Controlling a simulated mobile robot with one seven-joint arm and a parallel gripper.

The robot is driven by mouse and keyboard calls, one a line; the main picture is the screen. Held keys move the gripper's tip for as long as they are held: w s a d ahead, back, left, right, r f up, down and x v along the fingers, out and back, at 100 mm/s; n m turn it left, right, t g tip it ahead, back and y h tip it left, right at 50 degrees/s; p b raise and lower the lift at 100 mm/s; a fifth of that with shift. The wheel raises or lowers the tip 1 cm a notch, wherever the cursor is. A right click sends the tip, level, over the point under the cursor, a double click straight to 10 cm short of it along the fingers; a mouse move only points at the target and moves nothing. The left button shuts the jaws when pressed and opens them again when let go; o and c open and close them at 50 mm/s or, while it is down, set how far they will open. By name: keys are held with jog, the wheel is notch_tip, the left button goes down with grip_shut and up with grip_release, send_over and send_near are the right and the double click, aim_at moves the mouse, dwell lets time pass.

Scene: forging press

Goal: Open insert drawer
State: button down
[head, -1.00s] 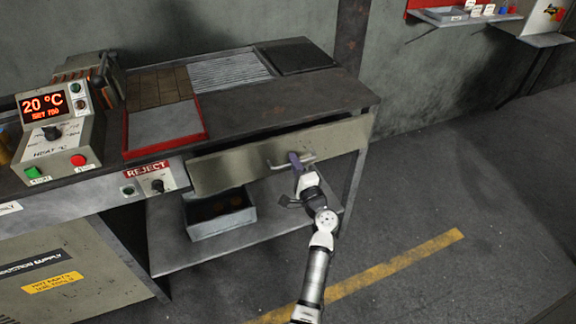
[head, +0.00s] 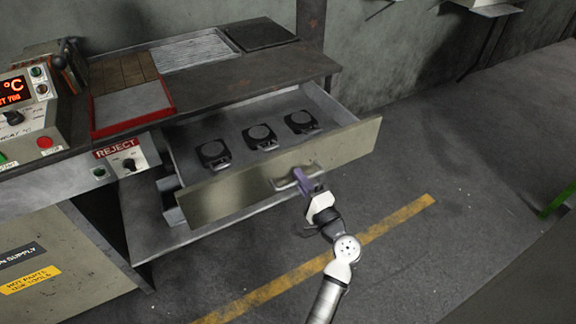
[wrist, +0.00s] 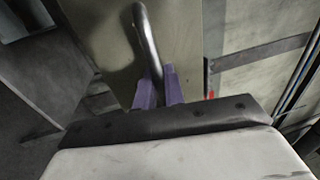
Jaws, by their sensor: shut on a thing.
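The insert drawer (head: 238,193) is pulled well out from under the bench top in the head view. Three dark inserts lie in it in a row: a left one (head: 213,154), a middle one (head: 260,137) and a right one (head: 301,122). My gripper (head: 303,182) is at the drawer front, its purple fingers shut on the metal bar handle (head: 283,184). In the wrist view the fingers (wrist: 160,90) close around the handle (wrist: 146,35). The part of the handle between the fingers is hidden.
The bench top (head: 225,75) carries a red-rimmed tray (head: 130,105) and a control box (head: 30,118). A REJECT panel (head: 124,158) sits left of the drawer. A lower shelf (head: 145,225) lies beneath. The floor (head: 420,235) to the right is clear.

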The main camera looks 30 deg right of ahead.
jog(key=s+b, duration=0.1)
jog(key=s, duration=0.8)
jog(key=shift+d, duration=0.15)
jog(key=c, duration=1.6)
grip_release()
jog(key=shift+c, duration=0.2)
jog(key=shift+s, duration=0.1)
jog(key=s+f+b, duration=0.2)
jog(key=s+b, duration=0.1)
jog(key=s, duration=1)
jog(key=shift+s+d+f, duration=0.25)
jog(key=shift+f, duration=0.05)
